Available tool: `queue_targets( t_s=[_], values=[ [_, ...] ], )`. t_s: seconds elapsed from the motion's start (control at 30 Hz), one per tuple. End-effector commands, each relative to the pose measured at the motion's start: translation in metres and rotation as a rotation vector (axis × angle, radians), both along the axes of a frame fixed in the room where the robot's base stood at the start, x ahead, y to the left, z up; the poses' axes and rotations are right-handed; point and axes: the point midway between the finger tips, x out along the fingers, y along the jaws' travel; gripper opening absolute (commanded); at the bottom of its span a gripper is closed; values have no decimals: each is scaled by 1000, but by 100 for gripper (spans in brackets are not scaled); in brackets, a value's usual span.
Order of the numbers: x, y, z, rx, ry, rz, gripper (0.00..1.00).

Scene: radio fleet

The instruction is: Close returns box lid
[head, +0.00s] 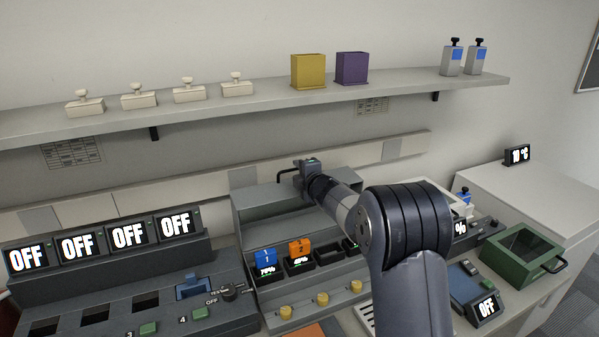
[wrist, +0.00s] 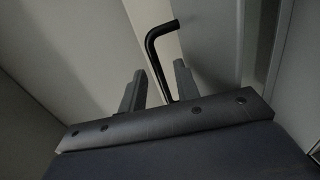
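A green box (head: 519,255) with a dark window in its top and a black handle on its right side stands at the right; its top looks flat, and I cannot tell whether this is the returns box or whether it is fully shut. My gripper (head: 303,165) is far left of it, at the upper edge of the grey charging rack (head: 262,199). A black bent handle (head: 287,173) shows there. In the wrist view, my gripper (wrist: 160,78) is open, its two fingers apart on either side of the black handle (wrist: 157,55), with visible gaps.
The rack holds a blue battery (head: 265,260) and an orange one (head: 299,251). A console (head: 130,290) with several OFF displays is at the left. A wall shelf (head: 270,100) carries a yellow bin (head: 308,71) and a purple bin (head: 352,68). My arm hides part of the bench.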

Motion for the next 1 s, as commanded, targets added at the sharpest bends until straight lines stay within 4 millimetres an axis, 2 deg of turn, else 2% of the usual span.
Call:
queue_targets(
  t_s=[0.07, 0.43, 1.0],
  values=[
    [0, 0, 0, 0, 0, 0, 29],
    [0, 0, 0, 1, 0, 0, 0],
    [-1, -1, -1, 0, 1, 0, 0]
  ],
)
